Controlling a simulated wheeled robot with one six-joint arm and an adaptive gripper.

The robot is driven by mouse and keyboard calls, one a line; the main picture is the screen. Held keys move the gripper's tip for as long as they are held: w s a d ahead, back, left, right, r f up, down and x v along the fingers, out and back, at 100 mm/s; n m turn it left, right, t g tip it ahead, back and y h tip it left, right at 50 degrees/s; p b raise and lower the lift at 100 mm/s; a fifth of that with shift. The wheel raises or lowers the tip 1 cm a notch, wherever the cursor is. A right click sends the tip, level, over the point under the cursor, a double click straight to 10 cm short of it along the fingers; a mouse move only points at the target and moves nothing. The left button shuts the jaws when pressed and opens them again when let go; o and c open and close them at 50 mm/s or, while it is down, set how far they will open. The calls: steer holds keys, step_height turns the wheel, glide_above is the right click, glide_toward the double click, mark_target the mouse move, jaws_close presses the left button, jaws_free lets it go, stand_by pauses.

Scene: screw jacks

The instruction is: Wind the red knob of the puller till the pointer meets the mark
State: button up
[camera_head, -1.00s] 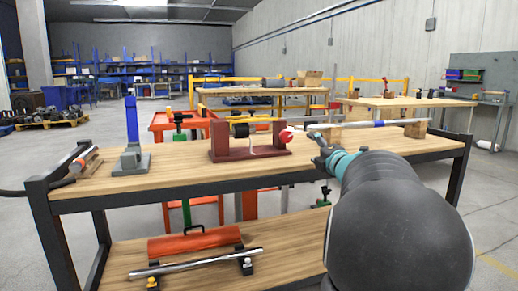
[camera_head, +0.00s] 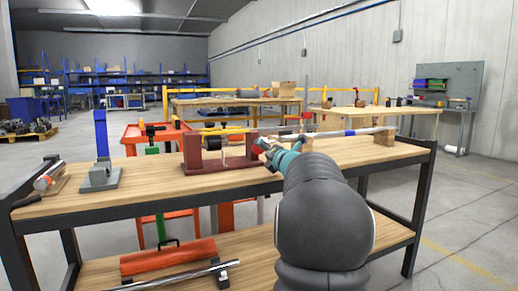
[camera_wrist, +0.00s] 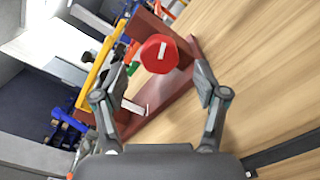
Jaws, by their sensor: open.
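The puller (camera_head: 192,152) is a dark red frame with a black cylinder, standing on the wooden bench top. Its red knob (camera_head: 259,145) is at the right end, partly hidden by my gripper (camera_head: 268,150) in the head view. In the wrist view the red knob (camera_wrist: 153,61) has a white line on its face. It appears between the two open fingers of my gripper (camera_wrist: 160,64), with gaps on both sides. I cannot tell whether the fingertips reach around it. A white upright piece (camera_wrist: 133,107) stands by the frame; I cannot make out the pointer or mark clearly.
A grey block fixture (camera_head: 99,178) and a rod on a wooden rest (camera_head: 48,177) stand at the bench's left. A long metal bar on a wooden block (camera_head: 384,137) lies behind my gripper. An orange box (camera_head: 168,258) is on the lower shelf. The front bench top is clear.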

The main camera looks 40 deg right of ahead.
mark_target(259, 154)
steer(key=shift+x, duration=2.5)
steer(key=c, duration=1.1)
steer(key=shift+r+m+p, duration=0.15)
steer(key=shift+m+p, duration=0.65)
steer(key=shift+p, duration=0.1)
steer(key=shift+c, duration=0.2)
steer(key=shift+m, duration=0.7)
